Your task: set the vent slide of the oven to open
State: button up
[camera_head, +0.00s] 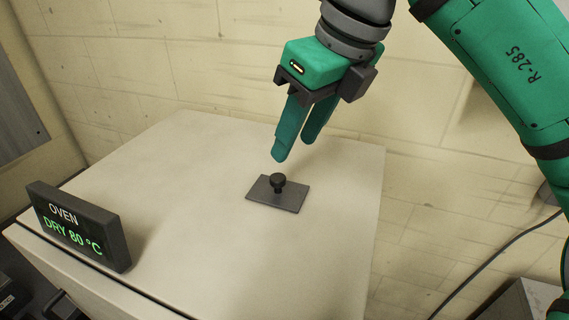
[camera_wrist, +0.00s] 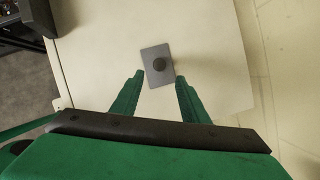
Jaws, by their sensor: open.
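The oven (camera_head: 190,150) is a pale box with a flat top. On its top lies a dark grey rectangular plate (camera_head: 294,198) with a black round knob (camera_head: 277,181) standing on it, which looks like the vent slide. In the wrist view the knob (camera_wrist: 159,65) sits near the middle of the plate (camera_wrist: 153,54). My gripper (camera_head: 296,150) is open, pointing down above the plate and apart from the knob. In the wrist view its two green fingertips (camera_wrist: 157,77) lie either side of the plate's near end, with nothing between them. Markings for open or closed are not readable.
A dark display (camera_head: 78,226) reading "OVEN DRY 80 °C" stands at the oven top's left front edge. A pale block wall (camera_head: 150,60) rises behind. A dark cable (camera_head: 490,255) runs at the right. The oven top around the plate is clear.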

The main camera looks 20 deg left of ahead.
aim_at(278, 177)
jog(key=x, duration=0.9)
